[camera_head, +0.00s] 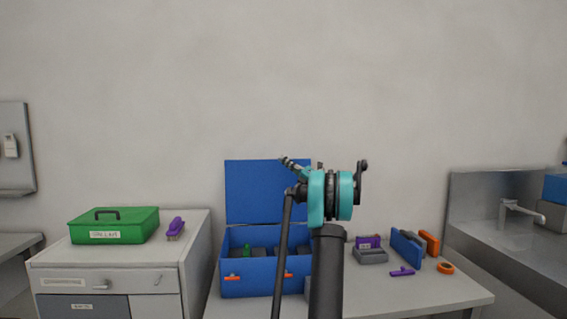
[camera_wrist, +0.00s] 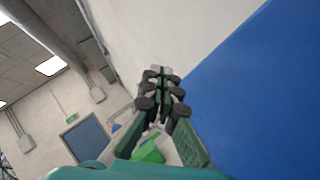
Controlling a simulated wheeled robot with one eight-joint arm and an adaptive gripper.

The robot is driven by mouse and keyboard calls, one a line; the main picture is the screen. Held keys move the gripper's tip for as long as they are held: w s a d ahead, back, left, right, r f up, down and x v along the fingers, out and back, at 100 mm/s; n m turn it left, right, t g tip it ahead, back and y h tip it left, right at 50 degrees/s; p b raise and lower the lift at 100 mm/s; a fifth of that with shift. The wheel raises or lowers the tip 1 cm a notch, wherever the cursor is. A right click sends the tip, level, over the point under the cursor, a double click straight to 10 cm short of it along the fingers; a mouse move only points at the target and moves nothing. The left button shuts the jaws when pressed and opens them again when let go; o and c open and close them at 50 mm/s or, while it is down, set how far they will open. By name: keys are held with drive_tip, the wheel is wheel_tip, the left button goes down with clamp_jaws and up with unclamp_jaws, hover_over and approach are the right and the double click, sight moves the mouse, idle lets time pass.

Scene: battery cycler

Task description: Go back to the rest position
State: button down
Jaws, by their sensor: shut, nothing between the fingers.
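My gripper (camera_head: 291,163) is raised in the head view, in front of the open blue lid (camera_head: 255,192) of the blue box. Its fingers point up and to the left, away from the table. In the wrist view my gripper (camera_wrist: 161,80) has its dark fingers together with nothing held between them. The blue surface (camera_wrist: 262,95) fills the right side of that view, apart from the fingers. My arm hides part of the blue box (camera_head: 262,289).
A green case (camera_head: 140,222) and a purple tool (camera_head: 175,229) are on the left cabinet (camera_head: 190,253). On the table (camera_head: 455,290) are a grey block (camera_head: 370,256), a blue case (camera_head: 405,247) and an orange ring (camera_head: 446,268). A sink (camera_head: 520,243) is at right. The air above is free.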

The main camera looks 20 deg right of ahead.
drive_tip(key=s+d, duration=0.4)
drive_tip(key=s, duration=0.3)
drive_tip(key=s+a+f+n+g, duration=0.1)
drive_tip(key=a+f+n+g, duration=0.25)
drive_tip(key=a, duration=0.55)
drive_tip(key=s+a+f+n+g, duration=0.1)
drive_tip(key=a+f+n+g, duration=0.1)
drive_tip(key=a+f+n, duration=0.45)
drive_tip(key=s+a+f+n+g+h, duration=0.2)
drive_tip(key=s+a+f+n+g, duration=0.15)
drive_tip(key=s+a+f, duration=0.35)
drive_tip(key=s+a+f+n+g+h, duration=0.2)
drive_tip(key=s+a+f+n, duration=0.25)
drive_tip(key=a, duration=0.45)
drive_tip(key=s+a+f+n+g+h, duration=0.1)
drive_tip(key=s+a+f+n+h, duration=0.15)
drive_tip(key=s+f+n, duration=0.55)
drive_tip(key=s+a+f+n+g+h, duration=0.25)
drive_tip(key=s+f, duration=0.35)
drive_tip(key=s, duration=0.4)
drive_tip(key=s+d+f+n+h, duration=0.2)
drive_tip(key=s+f+n, duration=0.2)
drive_tip(key=s+n, duration=0.1)
drive_tip(key=s+d+f+n+h, duration=0.3)
drive_tip(key=s+f+n, duration=0.2)
drive_tip(key=s, duration=0.3)
drive_tip(key=shift+s+d+f+n+h, duration=0.25)
drive_tip(key=shift+n+h, duration=0.05)
drive_tip(key=shift+n, duration=0.25)
